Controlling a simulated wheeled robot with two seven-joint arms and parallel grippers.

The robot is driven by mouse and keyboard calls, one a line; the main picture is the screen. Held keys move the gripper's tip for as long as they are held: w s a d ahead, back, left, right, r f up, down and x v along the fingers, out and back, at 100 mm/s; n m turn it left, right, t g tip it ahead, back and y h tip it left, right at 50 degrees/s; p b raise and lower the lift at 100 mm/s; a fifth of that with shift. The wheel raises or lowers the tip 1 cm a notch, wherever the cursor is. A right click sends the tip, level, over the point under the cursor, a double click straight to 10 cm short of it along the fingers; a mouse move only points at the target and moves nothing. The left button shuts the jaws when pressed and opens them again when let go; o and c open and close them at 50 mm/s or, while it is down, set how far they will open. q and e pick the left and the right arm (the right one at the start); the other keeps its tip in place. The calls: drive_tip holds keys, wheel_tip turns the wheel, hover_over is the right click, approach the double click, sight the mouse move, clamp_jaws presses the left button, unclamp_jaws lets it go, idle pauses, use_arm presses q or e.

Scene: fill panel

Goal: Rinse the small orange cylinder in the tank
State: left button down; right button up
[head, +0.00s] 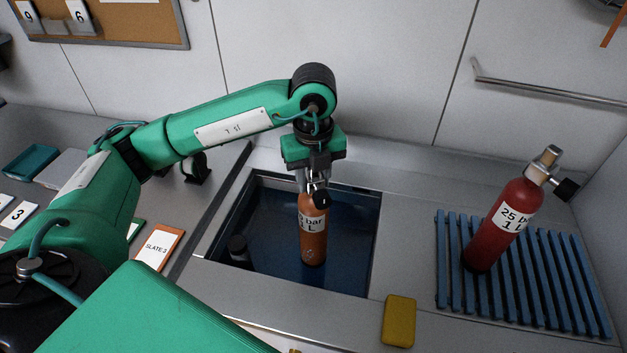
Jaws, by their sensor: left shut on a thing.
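The small orange cylinder (313,238) hangs upright in the tank (368,276), with its label facing me. My left gripper (316,182) points down and is shut on the valve at the top of the orange cylinder. The tank is a sunken square basin that looks dark blue inside. I cannot tell how far the cylinder's lower end is below the water surface. My right gripper is not in view.
A red cylinder (501,226) stands on a blue slatted rack (534,282) at the right. A yellow block (398,321) lies at the tank's front right. A small dark object (238,249) sits at the tank's left. Slate 3 (159,249) lies left of the tank.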

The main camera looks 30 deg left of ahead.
use_arm(q)
wheel_tip(320, 180, up, 16)
drive_tip(key=p, duration=0.9)
drive_tip(key=shift+r+p, duration=0.15)
drive_tip(key=shift+p, duration=0.15)
idle(0.5)
drive_tip(key=d+f+n, duration=0.1)
drive_tip(key=f+n, duration=0.2)
drive_tip(key=n, duration=0.5)
drive_tip(key=w+d+f+n, duration=0.1)
drive_tip(key=f+n, duration=0.2)
drive_tip(key=n, duration=0.6)
drive_tip(key=d+f+n, duration=0.1)
drive_tip(key=f+n, duration=0.2)
drive_tip(key=n, duration=0.6)
drive_tip(key=shift+w+f, duration=0.15)
drive_tip(key=shift+f, duration=0.2)
idle(0.6)
